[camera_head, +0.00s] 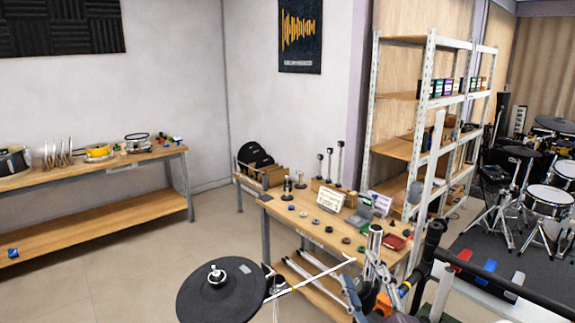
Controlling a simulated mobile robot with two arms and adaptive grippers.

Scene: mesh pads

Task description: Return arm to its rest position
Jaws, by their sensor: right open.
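My right gripper (374,268) is low in the head view, right of centre, in front of the work table (305,228). Its fingers look open, and I see nothing held between them. Dark and metal parts crowd around it, so its exact outline is hard to make out. My left gripper does not show in this view.
A black round pad (215,295) on a stand is close at the bottom. Small round parts, a sign (332,199) and a red item (396,242) lie on the table. A metal shelf (415,110) and drum kit (548,200) stand right. Floor at left is clear.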

